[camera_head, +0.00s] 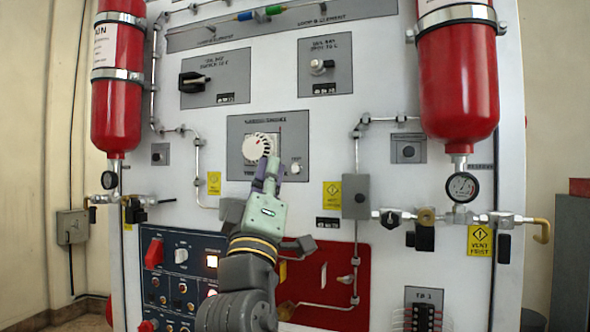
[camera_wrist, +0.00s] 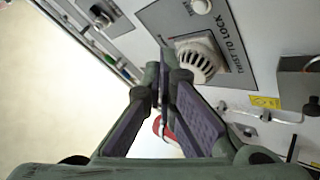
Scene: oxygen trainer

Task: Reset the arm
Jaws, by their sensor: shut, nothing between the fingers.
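My gripper (camera_head: 270,166) is raised in front of the white panel, just below and right of a round white ribbed dial (camera_head: 257,148) on a grey plate. In the wrist view my gripper (camera_wrist: 163,62) has its fingertips together with nothing between them. The dial (camera_wrist: 198,60) shows just right of the fingertips there, beside the words "TWIST TO LOCK". I cannot tell whether a fingertip touches the dial. My arm reaches up from the bottom of the head view and hides part of the panel's lower middle.
Red cylinders hang at the left (camera_head: 118,85) and right (camera_head: 457,80) of the panel. A gauge (camera_head: 462,187) and valves sit below the right one. A grey box (camera_head: 356,197) on a pipe is right of my gripper. A blue switch panel (camera_head: 180,270) and a red plate (camera_head: 345,285) lie lower.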

